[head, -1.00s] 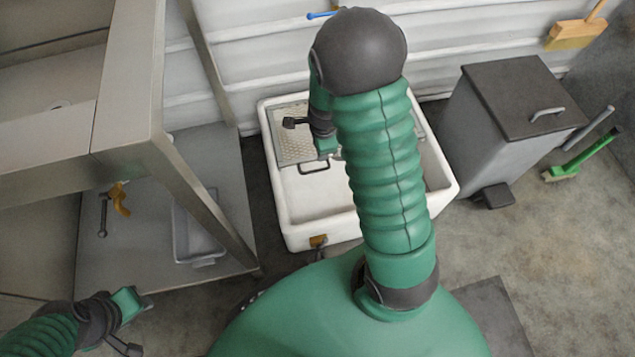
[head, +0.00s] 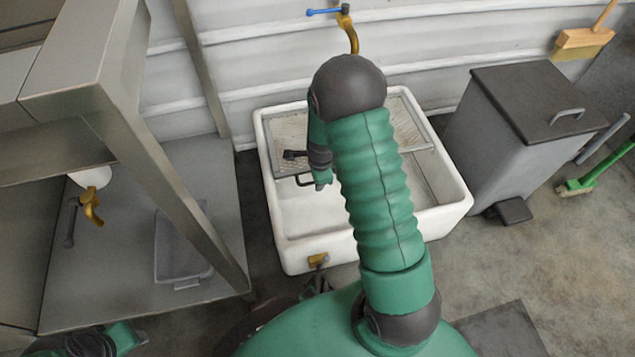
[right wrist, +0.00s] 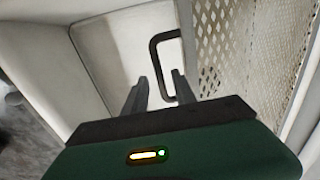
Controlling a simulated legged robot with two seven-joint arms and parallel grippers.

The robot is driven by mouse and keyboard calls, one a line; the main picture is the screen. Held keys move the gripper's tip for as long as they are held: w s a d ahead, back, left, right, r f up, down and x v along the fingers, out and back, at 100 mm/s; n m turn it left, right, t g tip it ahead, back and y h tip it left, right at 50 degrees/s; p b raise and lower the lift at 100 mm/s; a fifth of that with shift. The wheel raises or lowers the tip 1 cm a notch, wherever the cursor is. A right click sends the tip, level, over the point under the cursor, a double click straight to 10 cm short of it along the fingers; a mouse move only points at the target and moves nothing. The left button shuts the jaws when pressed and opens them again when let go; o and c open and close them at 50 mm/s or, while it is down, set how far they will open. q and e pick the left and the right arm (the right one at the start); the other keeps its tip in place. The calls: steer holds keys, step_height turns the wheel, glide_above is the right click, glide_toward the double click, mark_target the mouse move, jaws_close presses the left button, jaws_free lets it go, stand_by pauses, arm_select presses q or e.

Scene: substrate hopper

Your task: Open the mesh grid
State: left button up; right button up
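The mesh grid (head: 408,122) is a perforated metal panel in a frame, lying across the back part of the white sink (head: 455,207). My right arm hides its middle. It also shows in the right wrist view (right wrist: 235,45), at the upper right. Its black bar handle (right wrist: 153,58) stands out from the frame's edge. My right gripper (right wrist: 160,82) is open, with its two dark fingers apart and the handle's lower part seen between them. I cannot tell whether they touch it. My left gripper (head: 138,340) is only partly in view at the bottom left, away from the sink.
A grey pedal bin (head: 490,135) stands right of the sink. A steel table (head: 120,85) with a lower shelf stands to the left, with a clear tray (head: 180,262) on the shelf. A tap with a blue handle (head: 327,12) is on the back wall above the sink.

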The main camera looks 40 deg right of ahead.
jaws_close()
stand_by(1.4)
